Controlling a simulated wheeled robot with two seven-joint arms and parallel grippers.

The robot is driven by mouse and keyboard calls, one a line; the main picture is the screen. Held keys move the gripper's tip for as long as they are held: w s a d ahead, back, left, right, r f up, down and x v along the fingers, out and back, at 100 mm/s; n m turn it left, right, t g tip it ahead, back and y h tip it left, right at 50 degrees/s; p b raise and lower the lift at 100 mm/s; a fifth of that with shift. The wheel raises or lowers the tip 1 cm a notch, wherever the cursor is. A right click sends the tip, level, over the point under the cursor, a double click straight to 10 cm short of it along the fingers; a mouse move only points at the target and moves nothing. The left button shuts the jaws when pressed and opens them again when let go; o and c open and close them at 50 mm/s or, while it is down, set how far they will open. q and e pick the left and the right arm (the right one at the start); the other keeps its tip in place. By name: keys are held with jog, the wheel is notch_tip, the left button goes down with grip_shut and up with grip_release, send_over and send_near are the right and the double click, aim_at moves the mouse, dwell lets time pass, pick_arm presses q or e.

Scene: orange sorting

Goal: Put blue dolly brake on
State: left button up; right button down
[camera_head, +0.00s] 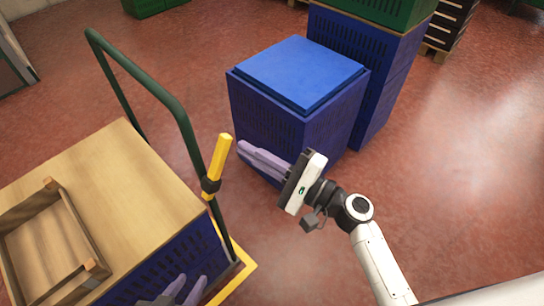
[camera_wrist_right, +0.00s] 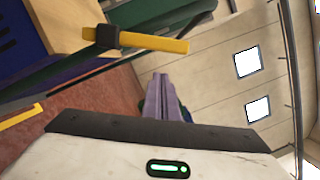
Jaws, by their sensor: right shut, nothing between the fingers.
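A yellow brake lever (camera_head: 218,158) sticks up from a black clamp (camera_head: 210,187) on the dark green handle rail (camera_head: 183,118) of a dolly with a yellow base edge (camera_head: 238,272). The dolly carries a blue crate (camera_head: 190,262). In the right wrist view the lever (camera_wrist_right: 155,43) lies across the picture beyond my fingertips. My right gripper (camera_head: 242,150) is shut and empty, with its purple fingers pointing at the lever from the right, seemingly apart from it. My left gripper (camera_head: 188,280) shows at the bottom edge, its fingers spread apart and empty.
A wooden board (camera_head: 120,170) with a wooden tray (camera_head: 95,262) covers the crate. Blue crates with a blue lid (camera_head: 300,70) stand just behind my right gripper. More stacked crates (camera_head: 375,75) stand behind those. The red floor (camera_head: 460,170) at right is clear.

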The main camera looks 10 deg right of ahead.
aim_at(216, 169)
pick_arm(q)
jog(key=shift+w+r+p, duration=0.25)
jog(key=shift+r+p, duration=0.05)
jog(key=shift+r, duration=0.4)
pick_arm(e)
jog(key=shift+s+a+r, duration=0.7)
jog(key=shift+s+a, duration=0.1)
jog(key=shift+a, duration=0.15)
